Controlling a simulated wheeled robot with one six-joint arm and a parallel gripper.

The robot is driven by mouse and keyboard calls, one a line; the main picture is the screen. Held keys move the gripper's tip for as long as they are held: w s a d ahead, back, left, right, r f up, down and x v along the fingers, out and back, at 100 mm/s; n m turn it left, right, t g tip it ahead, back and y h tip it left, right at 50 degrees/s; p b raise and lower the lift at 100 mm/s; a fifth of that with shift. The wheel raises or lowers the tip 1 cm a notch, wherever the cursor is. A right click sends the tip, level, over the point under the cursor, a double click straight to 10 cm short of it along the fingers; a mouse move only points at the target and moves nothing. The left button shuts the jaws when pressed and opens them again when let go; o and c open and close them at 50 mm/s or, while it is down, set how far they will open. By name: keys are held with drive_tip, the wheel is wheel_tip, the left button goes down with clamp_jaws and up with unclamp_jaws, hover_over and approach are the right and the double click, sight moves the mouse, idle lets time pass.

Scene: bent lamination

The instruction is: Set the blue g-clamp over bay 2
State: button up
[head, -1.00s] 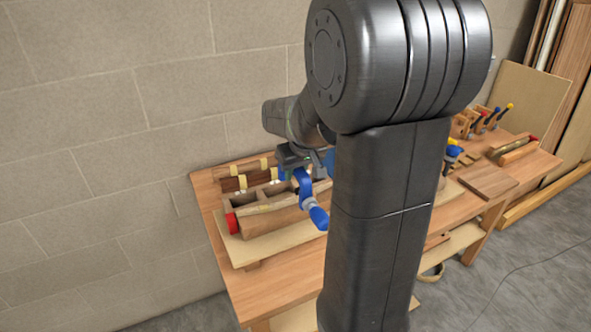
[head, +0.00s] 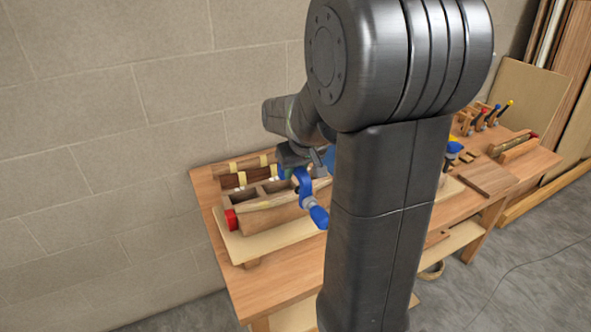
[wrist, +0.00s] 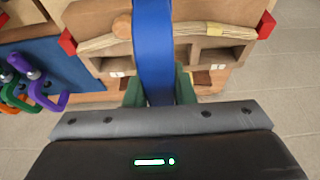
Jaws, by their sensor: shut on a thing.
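The blue g-clamp (head: 305,187) hangs from my gripper (head: 293,160) at the near side of the wooden bending form (head: 238,206). Its blue handle end points down toward the front. In the wrist view my gripper (wrist: 159,90) has its green-padded fingers shut on the blue frame (wrist: 154,45), which crosses the form and the pale bent strip (wrist: 205,32). Open bays of the form show on both sides of the clamp. A red block (head: 231,219) is at the form's left end. I cannot tell which bay is bay 2, or whether the clamp touches the strip.
In the wrist view, several clamps in orange, purple and green (wrist: 48,98) lie on a blue surface at the left. In the head view, other clamps (head: 490,117) stand in a rack at the far right of the bench (head: 275,285). A wall is close behind.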

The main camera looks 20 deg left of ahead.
drive_tip(key=shift+f, duration=0.15)
drive_tip(key=b, duration=0.4)
hover_over(293, 202)
drive_tip(key=d, duration=0.1)
drive_tip(key=shift+s+f, duration=0.15)
drive_tip(key=shift+f, duration=0.95)
drive_tip(key=shift+s+f, duration=0.1)
drive_tip(key=shift+f, duration=1)
drive_tip(key=shift+f, duration=0.2)
drive_tip(key=shift+f+b, duration=1.05)
drive_tip(key=shift+f, duration=0.25)
drive_tip(key=shift+s+d+f, duration=0.1)
drive_tip(key=shift+s+f, duration=0.05)
drive_tip(key=shift+f, duration=0.2)
